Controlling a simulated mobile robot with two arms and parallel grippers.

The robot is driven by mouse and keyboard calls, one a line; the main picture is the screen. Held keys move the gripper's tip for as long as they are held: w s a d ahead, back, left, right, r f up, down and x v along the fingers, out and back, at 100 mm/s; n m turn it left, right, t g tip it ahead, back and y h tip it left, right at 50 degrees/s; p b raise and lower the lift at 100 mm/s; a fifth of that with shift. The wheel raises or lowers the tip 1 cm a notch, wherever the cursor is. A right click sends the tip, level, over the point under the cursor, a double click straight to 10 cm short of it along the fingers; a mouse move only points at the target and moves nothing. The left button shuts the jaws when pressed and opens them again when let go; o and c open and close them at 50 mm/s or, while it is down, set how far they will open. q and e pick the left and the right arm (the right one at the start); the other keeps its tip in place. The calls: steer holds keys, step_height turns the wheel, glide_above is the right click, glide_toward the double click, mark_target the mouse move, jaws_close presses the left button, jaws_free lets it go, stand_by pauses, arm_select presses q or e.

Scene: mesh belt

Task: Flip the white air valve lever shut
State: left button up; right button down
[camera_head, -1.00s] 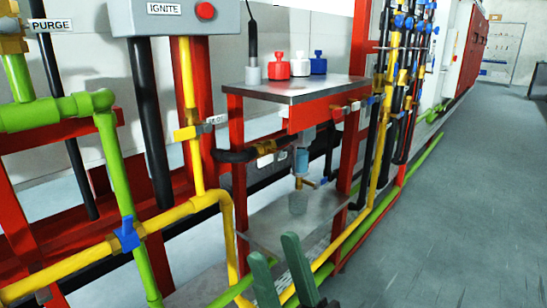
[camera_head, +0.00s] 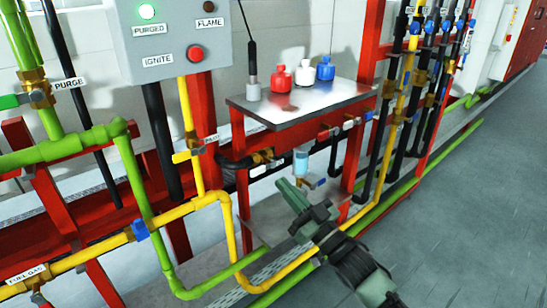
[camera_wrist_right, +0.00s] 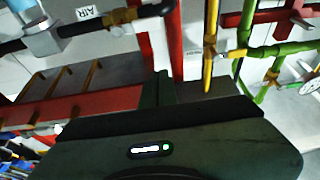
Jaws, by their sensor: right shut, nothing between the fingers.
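A black air pipe (camera_head: 235,162) runs below the small metal-topped table at its left side. It carries a brass valve (camera_head: 263,156), whose lever is too small to make out clearly in the head view. In the right wrist view an AIR tag (camera_wrist_right: 87,13) hangs by the brass valve (camera_wrist_right: 120,17) at the top, with a small pale piece (camera_wrist_right: 118,30), perhaps the white lever, beside it. My right gripper (camera_head: 288,188) is shut and empty, in front of the table and lower right of the valve, apart from it. My left gripper is not in view.
Red, white and blue bottles (camera_head: 305,73) stand on the table (camera_head: 292,105). A clear, blue-topped vessel (camera_head: 301,160) hangs beneath it. Yellow (camera_head: 232,240) and green pipes (camera_head: 185,290) run in front at low height. A control box (camera_head: 180,35) shows a lit PURGED lamp. Floor at right is clear.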

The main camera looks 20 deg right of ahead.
mark_target(265, 171)
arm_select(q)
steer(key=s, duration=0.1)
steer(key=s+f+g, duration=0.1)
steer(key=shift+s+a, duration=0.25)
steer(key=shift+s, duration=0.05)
arm_select(e)
steer(key=shift+w+d+h, duration=0.3)
steer(key=shift+w+d, duration=0.1)
steer(key=shift+d, duration=0.15)
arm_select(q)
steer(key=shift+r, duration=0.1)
